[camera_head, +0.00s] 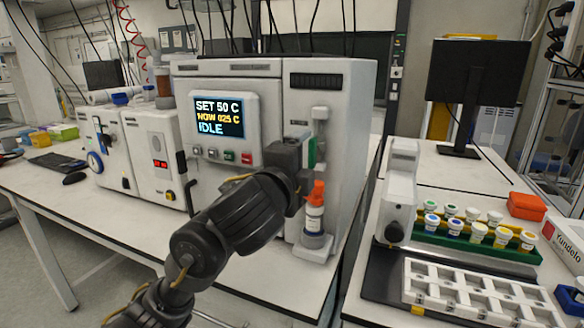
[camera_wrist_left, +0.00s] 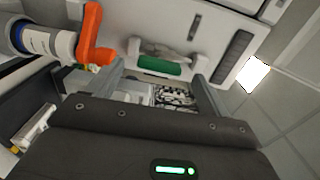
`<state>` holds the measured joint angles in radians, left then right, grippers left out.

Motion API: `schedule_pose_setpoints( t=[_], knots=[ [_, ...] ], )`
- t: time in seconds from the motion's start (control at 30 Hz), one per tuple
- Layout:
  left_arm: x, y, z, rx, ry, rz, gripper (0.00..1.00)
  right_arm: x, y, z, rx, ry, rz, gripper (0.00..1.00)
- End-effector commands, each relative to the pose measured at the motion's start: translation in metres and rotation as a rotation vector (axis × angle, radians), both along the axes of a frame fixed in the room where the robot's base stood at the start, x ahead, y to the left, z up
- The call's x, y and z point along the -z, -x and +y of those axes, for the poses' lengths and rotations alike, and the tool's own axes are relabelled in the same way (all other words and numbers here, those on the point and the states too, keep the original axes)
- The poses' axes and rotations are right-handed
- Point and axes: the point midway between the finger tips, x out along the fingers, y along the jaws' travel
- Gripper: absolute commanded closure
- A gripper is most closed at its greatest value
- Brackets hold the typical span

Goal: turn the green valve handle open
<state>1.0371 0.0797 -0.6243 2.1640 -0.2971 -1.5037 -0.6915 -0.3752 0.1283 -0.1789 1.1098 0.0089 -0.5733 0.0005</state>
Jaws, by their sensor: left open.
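The green valve handle (camera_head: 311,152) is on the front of the white reactor (camera_head: 346,150), right of its screen, and stands upright in the head view. In the left wrist view the green handle (camera_wrist_left: 160,66) lies across the picture between my finger tips. My left gripper (camera_head: 300,153) is open in front of it, partly covering that area in the head view. In the left wrist view one finger of the left gripper (camera_wrist_left: 160,72) is past each end of the handle. I cannot tell how deep the fingers reach. My right gripper is not in view.
The screen (camera_head: 219,116) reads SET 50 C, NOW 025 C, IDLE. A green vial rack (camera_head: 470,250) stands on the right bench.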

Motion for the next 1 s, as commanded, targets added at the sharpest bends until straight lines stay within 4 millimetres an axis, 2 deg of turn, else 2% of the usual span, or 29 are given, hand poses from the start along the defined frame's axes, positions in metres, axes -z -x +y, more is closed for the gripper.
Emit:
schedule_pose_setpoints(
  t=[0.2,0.4,0.83,1.0],
  knots=[
    [-0.003,0.042,0.013,0.002,0.003,0.001,0.2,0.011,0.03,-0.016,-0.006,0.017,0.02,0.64],
    [-0.001,0.064,0.02,0.001,0.0,-0.001,0.2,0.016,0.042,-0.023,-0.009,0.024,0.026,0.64],
    [-0.002,0.069,0.022,0.0,0.0,0.0,0.2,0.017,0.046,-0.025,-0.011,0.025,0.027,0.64],
    [-0.028,0.069,0.022,0.0,0.0,0.0,0.2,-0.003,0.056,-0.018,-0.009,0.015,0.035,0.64]
  ],
)
